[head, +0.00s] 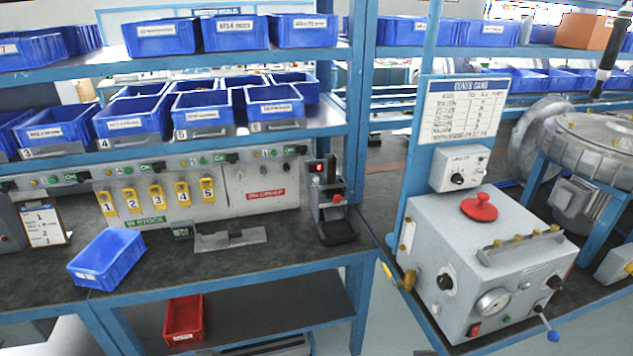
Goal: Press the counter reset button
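A small grey and black bench device (332,208) stands at the right end of the left bench. It carries a small lit red display (317,168) that looks like a counter; its digits are too small to read. A red button (338,198) sits on the device's front, to the right of and below the display. I cannot tell from its marking whether this is the reset button. Neither of my grippers is in view.
A blue bin (107,258) lies on the left bench, with a grey metal bracket (230,238) between it and the device. Shelves of blue bins overhang the bench. A blue post (360,110) rises just right of the device. A black tool (607,60) hangs at upper right.

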